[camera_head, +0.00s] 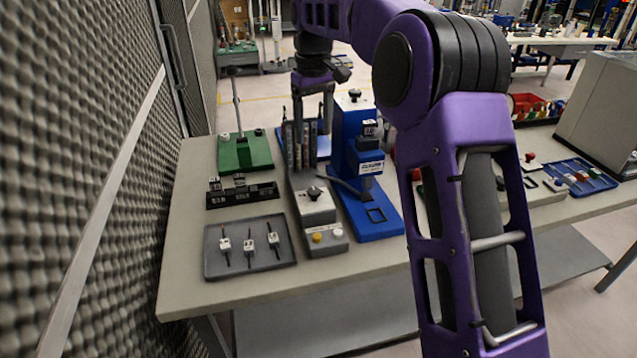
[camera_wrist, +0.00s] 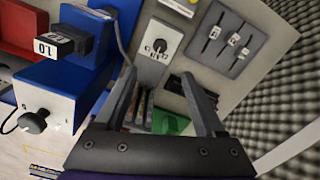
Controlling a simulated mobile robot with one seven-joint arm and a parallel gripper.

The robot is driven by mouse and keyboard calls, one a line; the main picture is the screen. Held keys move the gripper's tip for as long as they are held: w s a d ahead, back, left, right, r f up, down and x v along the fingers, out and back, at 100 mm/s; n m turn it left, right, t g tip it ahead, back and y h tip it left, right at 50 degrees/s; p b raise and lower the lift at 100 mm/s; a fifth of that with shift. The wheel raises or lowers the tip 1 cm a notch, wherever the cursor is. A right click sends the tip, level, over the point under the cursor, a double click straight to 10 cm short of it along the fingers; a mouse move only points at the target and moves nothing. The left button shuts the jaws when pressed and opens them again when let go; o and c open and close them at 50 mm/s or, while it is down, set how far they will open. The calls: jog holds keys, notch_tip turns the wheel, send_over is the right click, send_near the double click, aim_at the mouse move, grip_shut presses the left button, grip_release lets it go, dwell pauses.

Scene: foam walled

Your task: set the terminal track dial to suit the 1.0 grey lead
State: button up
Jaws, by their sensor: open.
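A grey unit (camera_head: 315,205) stands on the bench, with upright tracks (camera_head: 299,145) behind it. Its dark dial (camera_head: 314,192) is on top; the wrist view shows the dial (camera_wrist: 158,47) with small marks around it, too blurred to read, and its pointer direction is unclear. A dark tray (camera_head: 212,262) holds three leads (camera_head: 249,246) with white tags, also in the wrist view (camera_wrist: 233,40); I cannot read the tags or pick out the grey lead. My gripper (camera_wrist: 160,72) is open and empty, its fingers above the tracks, apart from the dial.
A blue press (camera_head: 380,222) stands right of the unit; its dark block (camera_wrist: 52,46) seems to read 1.0. Another dark knob (camera_wrist: 36,121) is on a blue-and-white box. A green lever stand (camera_head: 243,153) and a black rack (camera_head: 242,196) are left. Yellow and white buttons (camera_head: 327,234) sit in front.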

aim_at(314, 190)
notch_tip(314, 190, down, 16)
jog(key=shift+f+b, duration=0.2)
jog(key=shift+b, duration=0.95)
jog(key=shift+c, duration=0.4)
grip_shut()
